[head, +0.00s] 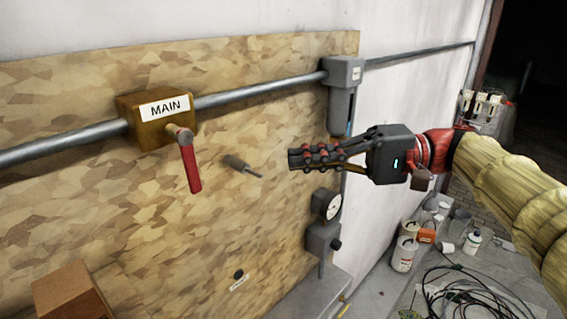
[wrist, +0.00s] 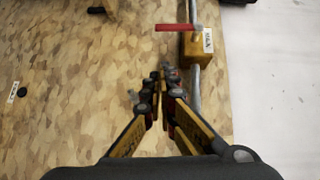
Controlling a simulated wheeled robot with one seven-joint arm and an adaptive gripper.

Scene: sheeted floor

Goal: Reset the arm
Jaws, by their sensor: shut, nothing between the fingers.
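My gripper (head: 294,159) is at the centre right of the head view, reaching in from the right on my arm in its yellowish sleeve. Its fingers are together with nothing between them. They point left toward the wooden board (head: 90,200) and look clear of it. In the wrist view the closed fingertips (wrist: 168,72) show against the board, below the yellow MAIN box (wrist: 196,47). That box (head: 157,121) has a red lever (head: 190,165) hanging down in the head view.
A metal pipe (head: 255,90) runs along the board to a grey box (head: 344,80). A small peg (head: 240,166) sticks out near my fingertips. A gauge (head: 331,206) is mounted below. A cardboard box (head: 72,295) is at lower left.

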